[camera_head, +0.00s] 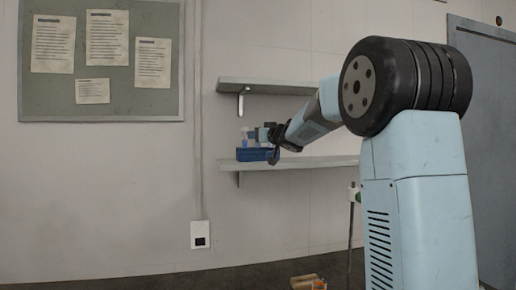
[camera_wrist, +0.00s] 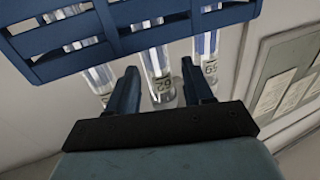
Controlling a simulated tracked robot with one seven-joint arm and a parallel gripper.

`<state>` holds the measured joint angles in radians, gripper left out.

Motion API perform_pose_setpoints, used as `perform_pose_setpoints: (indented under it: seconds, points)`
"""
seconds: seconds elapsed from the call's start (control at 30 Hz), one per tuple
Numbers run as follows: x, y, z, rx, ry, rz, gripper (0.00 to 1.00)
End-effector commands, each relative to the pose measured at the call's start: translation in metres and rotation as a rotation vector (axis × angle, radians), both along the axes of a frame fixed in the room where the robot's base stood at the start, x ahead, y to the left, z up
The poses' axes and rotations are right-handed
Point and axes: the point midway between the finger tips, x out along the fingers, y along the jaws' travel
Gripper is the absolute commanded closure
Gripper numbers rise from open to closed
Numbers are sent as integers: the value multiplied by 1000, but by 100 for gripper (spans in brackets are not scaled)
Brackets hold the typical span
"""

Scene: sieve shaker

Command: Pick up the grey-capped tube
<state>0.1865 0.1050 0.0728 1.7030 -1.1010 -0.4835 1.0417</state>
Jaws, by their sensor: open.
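A blue rack (camera_wrist: 130,28) fills the top of the wrist view, with several clear tubes through its slots. One tube (camera_wrist: 158,72) with a printed label shows between my gripper's fingers (camera_wrist: 160,68), which are open on either side of it. Whether they touch it I cannot tell. Another tube (camera_wrist: 98,75) is to the left, and a third with a blue band (camera_wrist: 207,45) is to the right. No caps show in the wrist view, so I cannot tell which tube is grey-capped. In the head view the rack (camera_head: 252,155) sits on the lower shelf beside my gripper (camera_head: 274,155).
The lower shelf (camera_head: 325,162) carries the rack, and an upper shelf (camera_head: 270,88) is above it. A notice board (camera_head: 110,105) hangs on the wall to the left; it also shows in the wrist view (camera_wrist: 290,80). A small orange-brown object (camera_head: 306,282) is low down near my base.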

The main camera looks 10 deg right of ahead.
Motion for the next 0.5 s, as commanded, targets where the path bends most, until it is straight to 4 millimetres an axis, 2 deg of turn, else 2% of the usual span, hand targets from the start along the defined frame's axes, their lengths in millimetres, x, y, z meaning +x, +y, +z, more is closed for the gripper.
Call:
perform_pose_setpoints:
  seconds: [0.27,0.5]
  points:
    - [2,1,0,0,0,0,49]
    - [2,1,0,0,0,1,72]
